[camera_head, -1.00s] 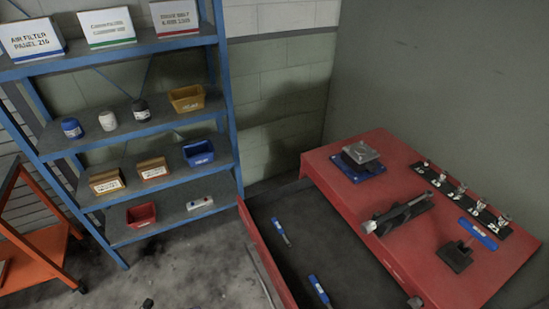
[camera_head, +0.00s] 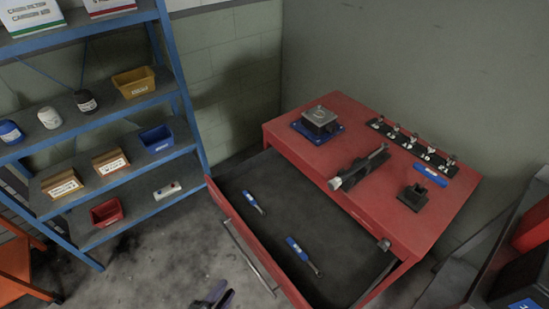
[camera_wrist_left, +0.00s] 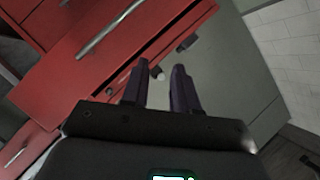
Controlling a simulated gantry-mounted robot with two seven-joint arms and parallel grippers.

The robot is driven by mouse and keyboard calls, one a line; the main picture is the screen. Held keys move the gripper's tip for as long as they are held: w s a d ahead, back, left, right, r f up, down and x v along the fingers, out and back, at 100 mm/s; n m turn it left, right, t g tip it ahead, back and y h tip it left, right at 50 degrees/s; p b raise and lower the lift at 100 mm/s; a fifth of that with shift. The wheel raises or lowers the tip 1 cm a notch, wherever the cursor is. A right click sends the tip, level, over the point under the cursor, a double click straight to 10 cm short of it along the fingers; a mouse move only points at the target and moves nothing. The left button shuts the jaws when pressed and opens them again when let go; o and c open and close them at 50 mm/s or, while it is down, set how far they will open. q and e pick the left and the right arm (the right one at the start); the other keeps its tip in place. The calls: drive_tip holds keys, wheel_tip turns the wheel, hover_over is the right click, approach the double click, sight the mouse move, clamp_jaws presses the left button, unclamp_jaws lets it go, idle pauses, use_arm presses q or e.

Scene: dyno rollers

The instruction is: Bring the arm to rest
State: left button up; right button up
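My left gripper (camera_head: 214,297) shows at the bottom edge of the head view, in front of the open drawer of the red cabinet (camera_head: 405,225). In the left wrist view its two dark fingers (camera_wrist_left: 160,82) stand apart with nothing between them, so it is open and empty. The red drawer fronts and a metal handle lie beyond the fingers at the upper left of that view. My right gripper is in neither view.
The drawer (camera_head: 228,222) stands pulled out and holds two blue-handled tools (camera_head: 254,202). A blue shelf unit (camera_head: 190,110) with bins and jars stands at left. Fixtures sit on the cabinet top. Bare floor (camera_head: 165,265) lies between shelf and drawer.

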use_arm(q)
drive_tip(key=s+a+r+n+g+y, duration=0.2)
drive_tip(key=s+a+n+g+y, duration=0.45)
drive_tip(key=s+n+g, duration=0.55)
wheel_tip(320, 180, up, 30)
drive_tip(key=n+t+p, duration=0.1)
drive_tip(key=t+p, duration=0.1)
drive_tip(key=p, duration=2.8)
wheel_tip(320, 180, down, 53)
drive_tip(key=b, duration=5.2)
drive_tip(key=shift+a+r+h, duration=0.2)
drive_tip(key=shift+a+h, duration=0.15)
drive_tip(key=shift+w+r, duration=0.1)
drive_tip(key=shift+r, duration=0.05)
